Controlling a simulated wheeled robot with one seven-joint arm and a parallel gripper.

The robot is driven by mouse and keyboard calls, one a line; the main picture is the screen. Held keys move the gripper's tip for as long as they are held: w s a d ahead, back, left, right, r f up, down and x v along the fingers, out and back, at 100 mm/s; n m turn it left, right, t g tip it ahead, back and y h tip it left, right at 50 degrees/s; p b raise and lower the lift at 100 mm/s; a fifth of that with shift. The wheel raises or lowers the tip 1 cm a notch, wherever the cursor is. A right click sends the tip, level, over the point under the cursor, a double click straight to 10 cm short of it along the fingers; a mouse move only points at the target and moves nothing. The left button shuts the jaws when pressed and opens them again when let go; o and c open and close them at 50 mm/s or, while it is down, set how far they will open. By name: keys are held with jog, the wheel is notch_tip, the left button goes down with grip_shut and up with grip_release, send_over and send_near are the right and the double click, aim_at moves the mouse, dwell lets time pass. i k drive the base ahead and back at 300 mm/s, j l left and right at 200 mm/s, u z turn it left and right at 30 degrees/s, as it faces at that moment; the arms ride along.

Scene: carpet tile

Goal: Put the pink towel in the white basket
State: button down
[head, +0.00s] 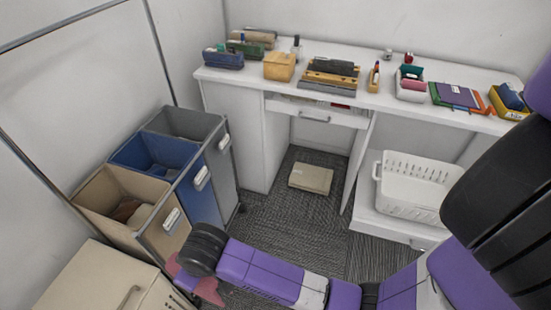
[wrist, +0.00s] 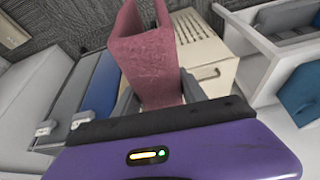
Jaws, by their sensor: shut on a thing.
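The pink towel (wrist: 148,62) hangs between the fingers of my gripper (wrist: 158,92) in the wrist view, and my gripper is shut on it. In the head view, part of the pink towel (head: 207,288) shows below my dark wrist, near the front of the bins. The fingers are hidden there by my own arm. The white basket (head: 412,186) stands on a low white shelf under the desk at the right, upright and with slotted sides. It looks empty from here. My gripper is well to the left of it, with floor between them.
Three open bins, beige (head: 125,198), blue (head: 160,160) and grey (head: 185,125), stand at the left. A beige cabinet (head: 95,280) is in front of them. A white desk (head: 225,75) holds several items. A flat beige box (head: 311,178) lies on the carpet, which is otherwise mostly clear.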

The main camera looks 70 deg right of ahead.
aim_at(419, 199)
jog(key=z, duration=3.35)
jog(key=j+z, duration=0.2)
jog(key=j, duration=0.15)
jog(key=k+j+z, duration=0.15)
jog(key=j, duration=0.2)
jog(key=k+j+z, duration=0.2)
jog(key=j, duration=0.15)
jog(key=j+z, duration=0.15)
jog(key=j, duration=1.35)
jog(key=i, duration=0.1)
